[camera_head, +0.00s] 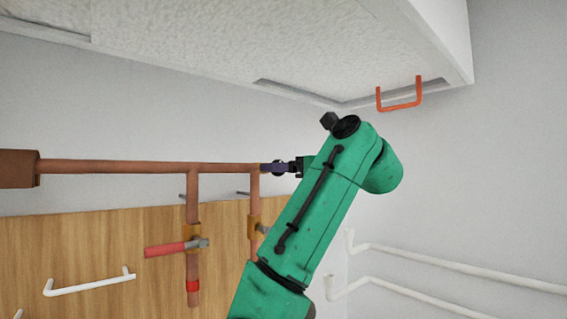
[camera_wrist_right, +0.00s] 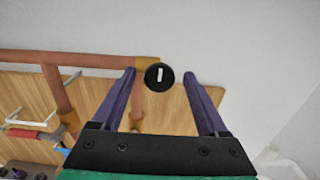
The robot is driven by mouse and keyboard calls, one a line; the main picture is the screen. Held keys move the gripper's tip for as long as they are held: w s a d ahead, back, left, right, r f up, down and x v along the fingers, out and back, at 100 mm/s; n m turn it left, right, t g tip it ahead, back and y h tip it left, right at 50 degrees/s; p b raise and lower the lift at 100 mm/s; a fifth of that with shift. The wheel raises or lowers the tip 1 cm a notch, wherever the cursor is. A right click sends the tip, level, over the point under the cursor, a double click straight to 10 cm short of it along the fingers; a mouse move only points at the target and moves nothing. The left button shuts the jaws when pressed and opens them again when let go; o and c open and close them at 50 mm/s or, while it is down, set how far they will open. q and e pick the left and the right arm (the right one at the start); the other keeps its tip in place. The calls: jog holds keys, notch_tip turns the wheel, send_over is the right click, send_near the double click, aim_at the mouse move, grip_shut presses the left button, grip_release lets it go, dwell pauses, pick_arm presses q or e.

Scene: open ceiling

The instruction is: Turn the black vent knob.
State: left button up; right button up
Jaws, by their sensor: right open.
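The black vent knob (camera_wrist_right: 159,77) is a round black disc with a white bar mark, at the right end of the copper pipe in the right wrist view. In that view my right gripper (camera_wrist_right: 160,75) is open, with one purple finger on each side of the knob. Gaps show between the knob and both fingers. In the head view my green right arm reaches up to the pipe's end, and the right gripper (camera_head: 270,168) is seen small there. The knob is hard to make out between the fingers in that view. My left gripper is not in view.
A copper pipe (camera_head: 120,167) runs along the wall with two branches going down. A red-handled valve (camera_head: 165,249) sits on the left branch. White handles (camera_head: 90,285) are on the wooden panel. A ceiling panel with an orange handle (camera_head: 400,106) hangs above.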

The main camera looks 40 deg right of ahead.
jog(key=shift+s, duration=0.2)
jog(key=c, duration=0.5)
jog(key=shift+a, duration=0.1)
grip_shut()
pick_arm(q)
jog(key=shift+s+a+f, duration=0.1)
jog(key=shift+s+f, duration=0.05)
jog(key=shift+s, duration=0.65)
